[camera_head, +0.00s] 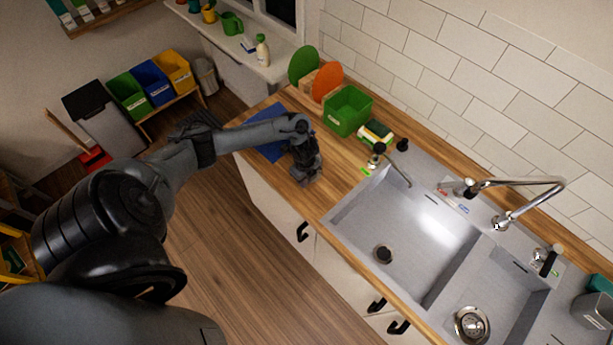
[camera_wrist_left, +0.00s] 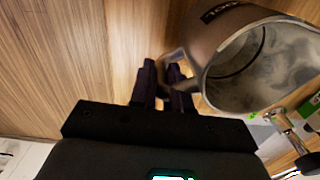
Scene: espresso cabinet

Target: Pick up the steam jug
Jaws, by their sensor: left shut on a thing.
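The steam jug (camera_wrist_left: 212,42) is a grey-brown metal cup with an open mouth and a side handle, in the upper right of the left wrist view. My left gripper (camera_wrist_left: 165,82) has its dark fingers closed on the jug's handle (camera_wrist_left: 177,66). In the head view my left gripper (camera_head: 306,176) is low over the wooden counter, left of the sink. I cannot make out the jug there; the gripper and arm seem to hide it. Whether the jug touches the counter is unclear. My right gripper is not in view.
The grey double sink (camera_head: 345,213) with a tall tap (camera_head: 530,182) lies to the right. Behind the gripper are a green bin (camera_head: 347,108), green and orange plates (camera_head: 326,80) and a blue mat (camera_head: 262,117). Bare wooden counter (camera_head: 335,190) lies between gripper and sink.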

